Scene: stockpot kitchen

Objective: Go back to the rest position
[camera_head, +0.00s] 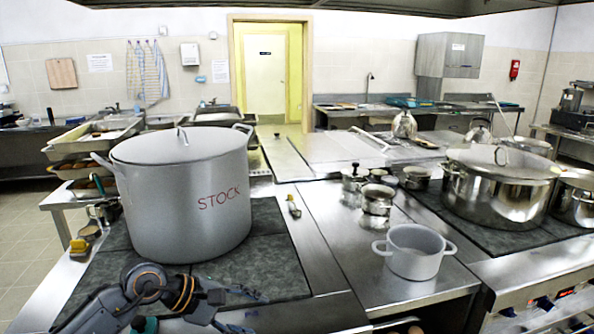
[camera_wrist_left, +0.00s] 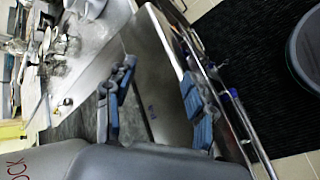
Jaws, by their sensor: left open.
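My left gripper (camera_head: 250,312) is at the bottom of the head view, in front of the large grey pot marked STOCK (camera_head: 185,195), near the front edge of the stove. Its two blue-padded fingers are spread apart with nothing between them in the left wrist view (camera_wrist_left: 152,118). The lidded stockpot stands upright on the dark cooking surface; part of it with its red letters shows at the lower left of the wrist view (camera_wrist_left: 30,162). My right gripper does not show.
A small white two-handled pot (camera_head: 414,252) stands on the steel counter to the right. A large shiny pot (camera_head: 497,190) stands farther right. Dark floor matting (camera_wrist_left: 250,60) shows beyond the counter edge.

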